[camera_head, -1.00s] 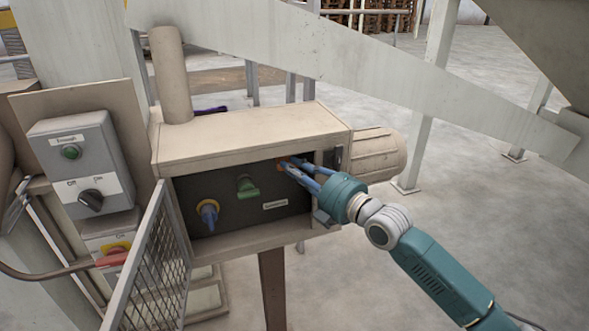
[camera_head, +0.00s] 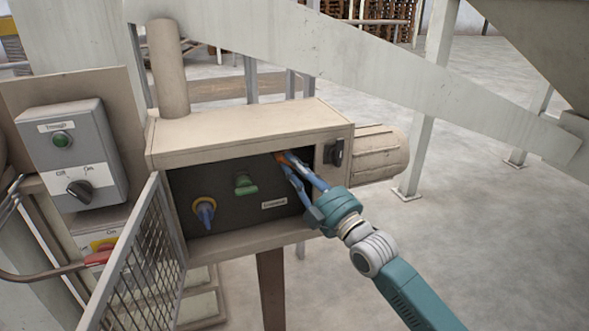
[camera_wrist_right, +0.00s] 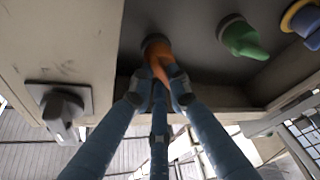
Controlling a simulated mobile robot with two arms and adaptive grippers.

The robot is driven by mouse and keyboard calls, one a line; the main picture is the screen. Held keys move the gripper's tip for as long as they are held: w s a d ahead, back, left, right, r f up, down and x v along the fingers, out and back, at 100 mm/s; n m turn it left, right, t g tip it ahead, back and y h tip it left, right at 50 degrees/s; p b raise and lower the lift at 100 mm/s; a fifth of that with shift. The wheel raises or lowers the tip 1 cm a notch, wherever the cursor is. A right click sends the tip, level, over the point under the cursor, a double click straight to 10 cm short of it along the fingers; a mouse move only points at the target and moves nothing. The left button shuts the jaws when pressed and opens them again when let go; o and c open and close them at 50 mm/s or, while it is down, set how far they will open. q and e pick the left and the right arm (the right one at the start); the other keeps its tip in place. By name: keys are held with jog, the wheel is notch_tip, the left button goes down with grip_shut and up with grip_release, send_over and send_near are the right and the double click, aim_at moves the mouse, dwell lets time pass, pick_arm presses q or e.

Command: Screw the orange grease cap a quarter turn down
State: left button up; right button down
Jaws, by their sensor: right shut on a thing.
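The orange grease cap (camera_wrist_right: 156,50) sits on the dark back panel of the open box. In the head view only a little of the orange cap (camera_head: 281,158) shows past my fingers. My right gripper (camera_head: 287,162) reaches into the box from the lower right and is shut on the cap. In the right wrist view the gripper fingertips (camera_wrist_right: 162,90) close around the cap's narrow lower part, and its round base stays visible above them. My left gripper is not in view.
A green cap (camera_head: 246,184) and a blue cap (camera_head: 204,211) with a yellow ring are on the same panel. The mesh door (camera_head: 140,255) stands open at the left. A black switch (camera_head: 334,152) is on the box's right front edge.

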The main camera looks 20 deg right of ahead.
jog(key=m+h, duration=0.2)
jog(key=m, duration=0.2)
jog(key=m+t+h+p, duration=0.1)
jog(key=m+h, duration=0.1)
jog(key=m, duration=0.2)
jog(key=m+t+h, duration=0.1)
jog(key=m, duration=0.3)
jog(key=shift+a+f+h, duration=0.3)
jog(key=shift+f+h, duration=0.05)
jog(key=shift+h, duration=0.05)
jog(key=shift+m+p, duration=0.3)
jog(key=shift+m, duration=0.2)
jog(key=c, duration=1.7)
grip_release()
jog(key=shift+o, duration=0.2)
jog(key=v, duration=1.2)
jog(key=shift+f, duration=0.25)
jog(key=shift+w+a+f, duration=0.1)
